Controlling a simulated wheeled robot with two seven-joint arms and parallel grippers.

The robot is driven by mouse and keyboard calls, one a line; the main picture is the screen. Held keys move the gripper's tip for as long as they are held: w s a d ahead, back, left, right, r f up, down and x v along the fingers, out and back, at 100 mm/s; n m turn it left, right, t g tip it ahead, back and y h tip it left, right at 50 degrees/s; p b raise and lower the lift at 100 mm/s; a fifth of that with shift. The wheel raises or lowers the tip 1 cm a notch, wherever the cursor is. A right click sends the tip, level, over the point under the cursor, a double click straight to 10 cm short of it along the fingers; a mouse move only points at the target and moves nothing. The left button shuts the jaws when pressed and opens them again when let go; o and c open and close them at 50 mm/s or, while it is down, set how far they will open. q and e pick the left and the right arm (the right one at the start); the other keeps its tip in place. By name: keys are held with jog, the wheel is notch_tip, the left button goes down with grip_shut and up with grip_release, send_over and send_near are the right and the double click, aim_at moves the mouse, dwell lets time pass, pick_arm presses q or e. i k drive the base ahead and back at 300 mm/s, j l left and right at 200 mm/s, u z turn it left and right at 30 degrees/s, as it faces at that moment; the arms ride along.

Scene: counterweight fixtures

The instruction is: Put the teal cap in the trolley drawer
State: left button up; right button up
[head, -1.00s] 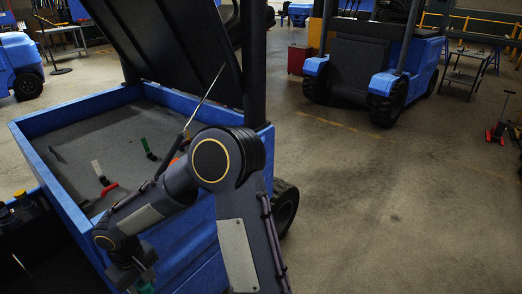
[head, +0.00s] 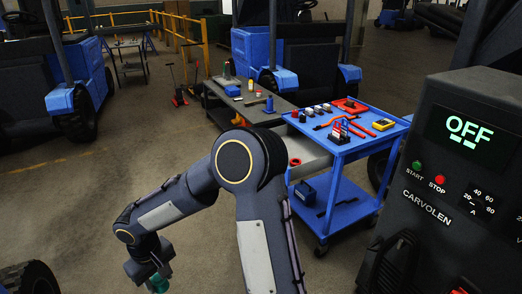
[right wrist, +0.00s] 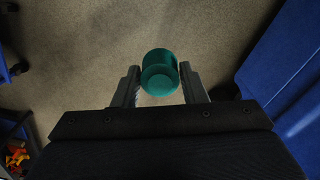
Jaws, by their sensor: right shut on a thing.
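My right gripper (head: 150,276) hangs at the lower left of the head view, over the floor. It is shut on the teal cap (head: 158,284). In the right wrist view the teal cap (right wrist: 160,72) sits between the two fingers of the gripper (right wrist: 160,88), above bare floor. The blue trolley (head: 352,150) stands right of centre in the head view. Its grey drawer (head: 308,155) is pulled out on the left side, below the top, with a red ring-shaped thing (head: 295,162) at its edge. The gripper is well left of the drawer. My left gripper is not in view.
Tools and a yellow meter (head: 383,124) lie on the trolley top. A dark grey bench (head: 232,112) stands behind it. A charger cabinet (head: 450,170) reading OFF blocks the right side. The floor (head: 120,180) at the left is open.

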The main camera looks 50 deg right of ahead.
aim_at(296, 152)
jog(key=i+l+z, duration=0.95)
jog(key=i+l, duration=0.15)
jog(key=i, duration=0.2)
